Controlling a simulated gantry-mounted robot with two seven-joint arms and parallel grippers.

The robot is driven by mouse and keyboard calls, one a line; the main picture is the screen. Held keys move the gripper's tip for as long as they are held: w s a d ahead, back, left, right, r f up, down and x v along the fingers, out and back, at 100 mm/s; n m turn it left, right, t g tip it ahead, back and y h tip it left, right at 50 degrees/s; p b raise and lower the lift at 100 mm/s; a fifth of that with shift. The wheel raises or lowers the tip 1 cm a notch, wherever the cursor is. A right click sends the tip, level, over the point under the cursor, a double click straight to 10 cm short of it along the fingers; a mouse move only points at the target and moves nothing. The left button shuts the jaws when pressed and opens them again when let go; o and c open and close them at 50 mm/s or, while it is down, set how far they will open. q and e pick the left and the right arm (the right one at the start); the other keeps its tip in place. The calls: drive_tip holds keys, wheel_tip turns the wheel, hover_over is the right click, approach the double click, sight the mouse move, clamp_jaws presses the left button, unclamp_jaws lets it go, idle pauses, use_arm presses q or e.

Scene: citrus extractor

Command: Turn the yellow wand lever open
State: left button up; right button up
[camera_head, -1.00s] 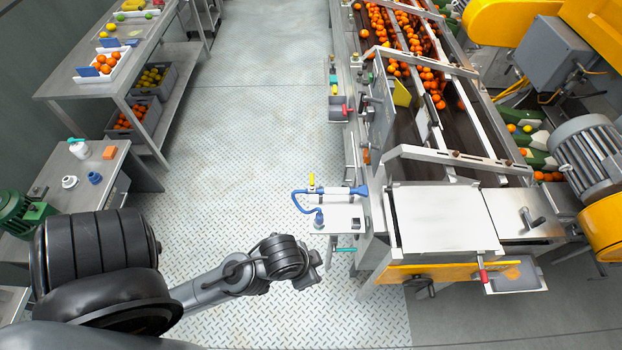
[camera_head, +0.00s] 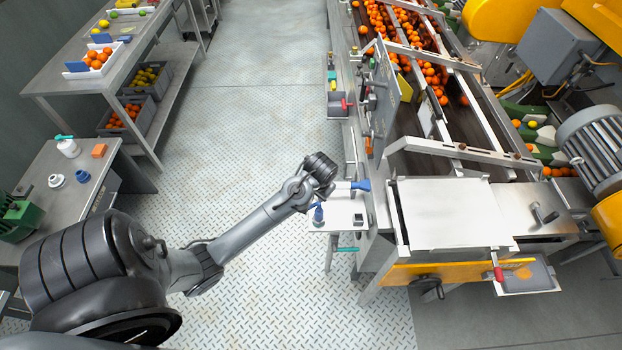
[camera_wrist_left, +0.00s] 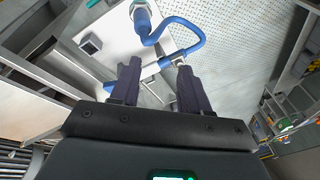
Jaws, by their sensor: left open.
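The yellow wand lever does not show in either view now; in the head view my left arm covers the spot where it stood. My left gripper (camera_wrist_left: 158,64) is open in the left wrist view, with its two dark fingers apart on either side of the blue and white wand pipe (camera_wrist_left: 158,69). I cannot tell whether they touch it. The blue hose (camera_wrist_left: 196,30) curves from the pipe to a fitting on the pale shelf. In the head view the blue wand end (camera_head: 361,185) and the blue hose fitting (camera_head: 318,213) show beside my wrist. My right gripper is not in view.
The pale side shelf (camera_head: 345,212) juts from the conveyor machine. A grey panel (camera_head: 385,90) stands upright at the machine's near side. The metal-plate floor (camera_head: 240,130) to the left is clear. A bench (camera_head: 50,205) with small parts stands at far left.

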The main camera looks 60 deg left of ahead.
use_arm(q)
drive_tip(key=w+a+f+n+g+h+b, duration=0.15)
drive_tip(key=w+a+n+b, duration=0.25)
drive_tip(key=a, duration=0.4)
drive_tip(key=w+a+f+n+h+b, duration=0.1)
drive_tip(key=w+a+n+h+b, duration=0.2)
drive_tip(key=a, duration=0.5)
drive_tip(key=shift+n+y, duration=0.3)
drive_tip(key=shift+y, duration=0.45)
drive_tip(key=f, duration=1)
drive_tip(key=shift+w+d+b, duration=0.1)
drive_tip(key=shift+w+b, duration=0.25)
drive_tip(key=shift+b, duration=0.05)
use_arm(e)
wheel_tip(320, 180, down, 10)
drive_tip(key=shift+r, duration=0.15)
use_arm(q)
drive_tip(key=shift+c, duration=0.2)
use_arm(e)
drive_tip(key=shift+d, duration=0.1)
use_arm(q)
clamp_jaws()
